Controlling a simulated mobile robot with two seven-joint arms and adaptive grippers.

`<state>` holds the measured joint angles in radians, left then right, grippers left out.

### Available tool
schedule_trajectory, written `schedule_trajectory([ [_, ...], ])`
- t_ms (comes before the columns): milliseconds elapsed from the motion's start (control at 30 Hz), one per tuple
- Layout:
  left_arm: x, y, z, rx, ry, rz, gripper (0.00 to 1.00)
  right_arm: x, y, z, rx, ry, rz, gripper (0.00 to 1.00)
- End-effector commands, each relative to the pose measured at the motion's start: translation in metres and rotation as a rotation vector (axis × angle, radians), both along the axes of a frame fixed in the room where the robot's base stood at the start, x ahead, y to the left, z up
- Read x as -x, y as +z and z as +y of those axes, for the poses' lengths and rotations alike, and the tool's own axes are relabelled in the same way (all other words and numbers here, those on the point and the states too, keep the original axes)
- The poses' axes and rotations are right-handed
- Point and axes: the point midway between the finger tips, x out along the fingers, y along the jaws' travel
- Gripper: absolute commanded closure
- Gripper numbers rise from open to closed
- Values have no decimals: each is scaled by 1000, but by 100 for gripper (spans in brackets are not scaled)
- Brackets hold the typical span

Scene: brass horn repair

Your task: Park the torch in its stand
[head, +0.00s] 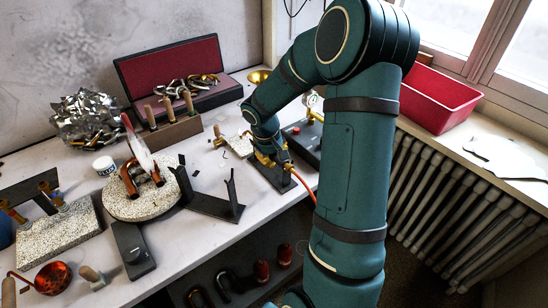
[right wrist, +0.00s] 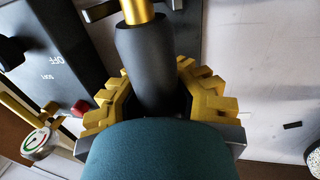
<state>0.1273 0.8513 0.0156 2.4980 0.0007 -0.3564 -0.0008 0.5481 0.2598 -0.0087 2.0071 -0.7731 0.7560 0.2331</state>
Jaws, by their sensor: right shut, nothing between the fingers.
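My right gripper (head: 268,157) is low over the back right of the bench, mostly hidden by my arm in the head view. In the right wrist view, its gold fingers (right wrist: 160,100) lie either side of the torch's dark grey handle (right wrist: 145,62), with a brass neck above it. The gripper is shut with nothing held, though the handle shows between the fingers in the picture. An orange hose (head: 303,184) runs from beside the gripper towards the front edge. A black stand with two uprights (head: 216,205) is empty, left of the gripper. My left gripper is out of view.
A dark box (head: 304,143) with a gauge stands right of the gripper. A round speckled block (head: 127,207) with copper-coloured pieces is left of the black stand. A red-lined case (head: 180,63) and wooden tool block (head: 168,131) stand behind. Bare bench lies before the black stand.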

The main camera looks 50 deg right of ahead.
Motion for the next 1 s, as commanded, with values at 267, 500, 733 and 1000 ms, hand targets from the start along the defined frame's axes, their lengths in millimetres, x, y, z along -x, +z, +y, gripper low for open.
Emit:
schedule_trajectory([
  [267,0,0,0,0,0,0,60,0,1,0,0,0,-1,100],
  [500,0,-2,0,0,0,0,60,0,-1,0,1,-1,-1,100],
  [733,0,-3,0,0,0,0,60,0,-2,0,0,0,-1,100],
  [1000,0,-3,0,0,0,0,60,0,-2,0,0,0,0,59],
])
